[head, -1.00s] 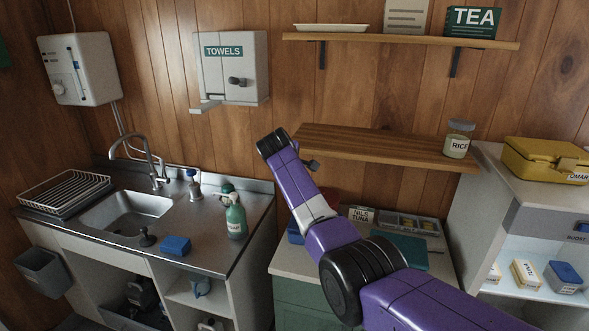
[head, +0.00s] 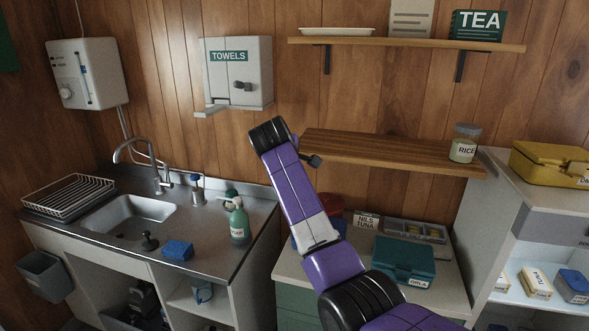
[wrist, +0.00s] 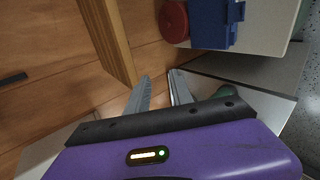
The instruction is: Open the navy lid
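A navy box (wrist: 208,22) with latch-like tabs on one side shows at the top of the wrist view, on a pale counter. Its lid looks shut, but the top edge of the view cuts it off. In the head view only a small blue part (head: 296,241) shows beside my arm, which hides the rest. My gripper (wrist: 160,76) shows in the wrist view with its two grey fingers apart and nothing between them. It is clear of the navy box, which lies above and right of the fingertips there. The fingers cannot be made out in the head view.
A red round container (wrist: 173,20) stands against the navy box. A teal box (head: 404,258) and a grey tray (head: 415,230) share the counter. A wooden shelf (head: 390,153) with a rice jar (head: 464,144) overhangs it. A sink (head: 130,214) lies left.

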